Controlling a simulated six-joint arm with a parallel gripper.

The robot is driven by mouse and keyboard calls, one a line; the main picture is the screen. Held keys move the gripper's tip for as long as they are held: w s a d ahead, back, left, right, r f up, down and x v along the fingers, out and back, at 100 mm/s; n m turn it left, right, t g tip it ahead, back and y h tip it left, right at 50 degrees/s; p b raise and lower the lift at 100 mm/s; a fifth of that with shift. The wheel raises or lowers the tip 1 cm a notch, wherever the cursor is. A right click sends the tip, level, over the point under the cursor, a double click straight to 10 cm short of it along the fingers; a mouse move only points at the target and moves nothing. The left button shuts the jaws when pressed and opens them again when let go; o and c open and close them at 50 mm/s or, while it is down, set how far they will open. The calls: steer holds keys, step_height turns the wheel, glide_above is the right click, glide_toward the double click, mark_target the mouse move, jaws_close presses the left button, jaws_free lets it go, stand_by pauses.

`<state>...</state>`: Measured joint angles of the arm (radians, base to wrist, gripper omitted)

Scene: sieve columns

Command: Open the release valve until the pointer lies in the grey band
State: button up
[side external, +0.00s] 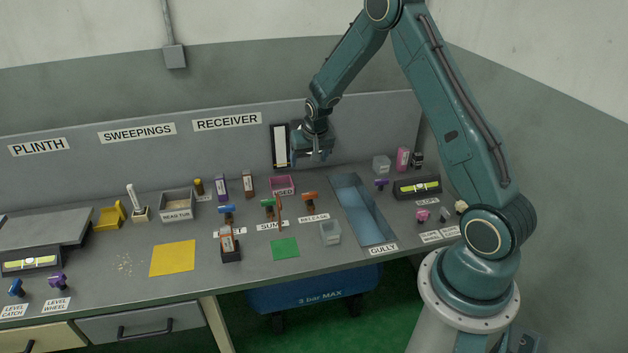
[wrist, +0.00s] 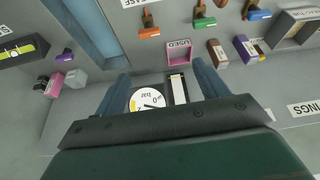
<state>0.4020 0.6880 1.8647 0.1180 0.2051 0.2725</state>
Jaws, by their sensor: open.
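The release valve (side external: 310,198) has an orange handle and stands on the bench behind the RELEASE label (side external: 314,217). In the wrist view the orange valve (wrist: 149,27) is at the top, beyond my fingertips. A round white gauge (wrist: 150,101) marked bar shows between my fingers in the wrist view. It has a dark pointer and a yellow patch at its left; I cannot make out a grey band. In the side view my arm hides the gauge. My gripper (side external: 312,157) is open and empty, raised near the back panel; its fingers also show in the wrist view (wrist: 162,76).
Green (side external: 268,203) and blue (side external: 227,210) valves stand left of the orange one. A blue gully (side external: 362,215) is to the right. A black-framed white strip (side external: 280,146) is on the back panel.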

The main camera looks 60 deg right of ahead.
mark_target(310, 194)
step_height(310, 194, down, 6)
steer(key=d, duration=0.3)
steer(key=shift+r+m, duration=0.2)
steer(key=shift+m, duration=0.2)
steer(key=shift+x, duration=6.85)
steer(key=shift+s, duration=0.1)
steer(key=c, duration=1)
